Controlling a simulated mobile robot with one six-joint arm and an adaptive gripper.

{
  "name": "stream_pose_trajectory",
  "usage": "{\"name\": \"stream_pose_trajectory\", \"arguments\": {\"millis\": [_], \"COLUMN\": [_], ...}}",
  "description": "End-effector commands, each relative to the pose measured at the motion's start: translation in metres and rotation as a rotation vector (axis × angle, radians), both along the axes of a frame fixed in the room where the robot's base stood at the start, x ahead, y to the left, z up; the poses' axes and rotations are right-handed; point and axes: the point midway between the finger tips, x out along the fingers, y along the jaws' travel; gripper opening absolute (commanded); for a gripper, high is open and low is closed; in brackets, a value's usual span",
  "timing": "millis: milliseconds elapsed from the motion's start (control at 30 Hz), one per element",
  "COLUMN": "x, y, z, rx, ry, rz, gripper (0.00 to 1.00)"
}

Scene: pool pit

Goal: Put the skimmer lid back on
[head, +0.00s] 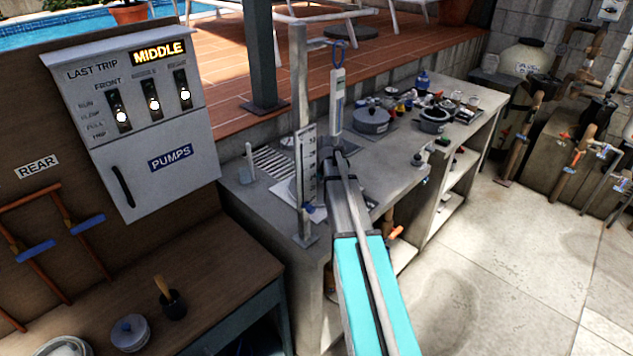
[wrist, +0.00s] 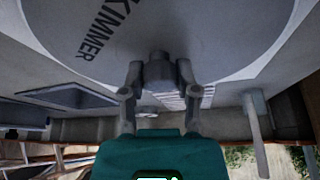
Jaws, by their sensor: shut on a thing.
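The skimmer lid (wrist: 200,35) is a large grey disc with the word SKIMMER on it, filling the top of the wrist view. My gripper (wrist: 160,76) is shut on the lid's short grey knob (wrist: 159,66), with one finger on each side. In the head view, my arm reaches over the concrete bench, and its own links hide the gripper and most or all of the lid. I cannot make out the skimmer opening, nor tell whether the lid touches anything beneath it.
An upright post with a scale plate (head: 306,165) stands on the bench (head: 385,190) close left of my arm. A hanging tube (head: 337,100) is near it. A grey pot (head: 372,120) and small parts stand behind. The pump box (head: 150,120) is left. Floor at right is clear.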

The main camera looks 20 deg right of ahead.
Motion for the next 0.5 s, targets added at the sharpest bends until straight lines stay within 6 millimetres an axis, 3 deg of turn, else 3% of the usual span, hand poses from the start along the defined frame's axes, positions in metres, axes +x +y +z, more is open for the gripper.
{"name": "stream_pose_trajectory", "arguments": {"millis": [500], "x": [0.0], "y": [-0.0002], "z": [-0.004], "rx": [0.0], "ry": [0.0], "rz": [0.0], "gripper": [0.0]}}
